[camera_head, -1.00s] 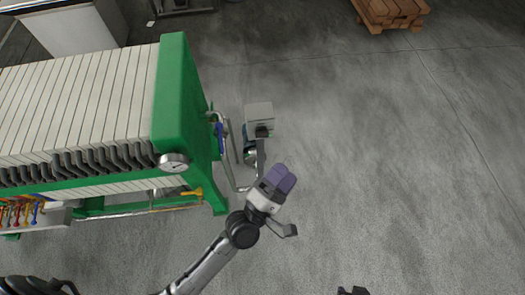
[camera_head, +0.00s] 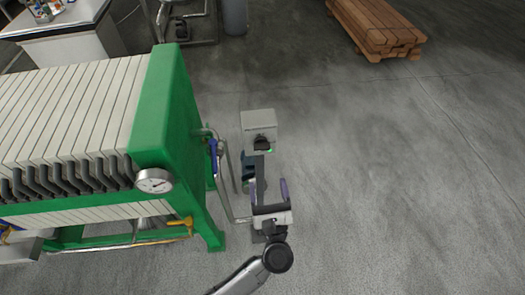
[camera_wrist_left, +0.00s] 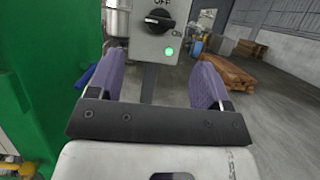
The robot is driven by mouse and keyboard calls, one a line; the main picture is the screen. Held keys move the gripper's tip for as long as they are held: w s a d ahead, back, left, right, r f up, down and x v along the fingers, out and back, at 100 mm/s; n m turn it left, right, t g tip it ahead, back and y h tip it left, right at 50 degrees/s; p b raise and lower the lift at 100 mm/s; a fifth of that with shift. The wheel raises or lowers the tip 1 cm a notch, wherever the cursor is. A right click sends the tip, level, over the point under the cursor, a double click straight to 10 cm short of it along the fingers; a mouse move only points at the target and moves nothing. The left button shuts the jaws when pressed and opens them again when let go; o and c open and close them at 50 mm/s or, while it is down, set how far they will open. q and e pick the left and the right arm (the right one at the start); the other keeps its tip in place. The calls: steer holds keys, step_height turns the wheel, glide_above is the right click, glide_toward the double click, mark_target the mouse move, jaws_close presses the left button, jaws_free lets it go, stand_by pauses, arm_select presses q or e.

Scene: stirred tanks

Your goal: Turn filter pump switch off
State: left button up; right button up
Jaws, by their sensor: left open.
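The filter pump switch is a black rotary knob (camera_head: 262,143) on the front of a grey control box (camera_head: 258,122) on a post. In the left wrist view the knob (camera_wrist_left: 160,20) is at the top centre, under an "OFF" label; its handle lies roughly sideways. A green lamp (camera_wrist_left: 169,52) below it is lit. My left gripper (camera_head: 268,183) is open and empty, in front of the box and apart from the knob. In the left wrist view its purple fingers (camera_wrist_left: 160,68) stand either side of the post, below the knob. My right gripper is out of view.
A green-framed filter press (camera_head: 165,110) with a gauge (camera_head: 153,181) stands close on the left. A pipe with a blue-handled valve (camera_head: 213,155) runs between it and the post. Wooden planks (camera_head: 375,27) lie at the back right. The floor on the right is clear.

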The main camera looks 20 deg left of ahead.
mark_target(262, 151)
arm_select(q)
steer(key=x, duration=1)
steer(key=shift+p, duration=0.35)
steer(key=c, duration=0.9)
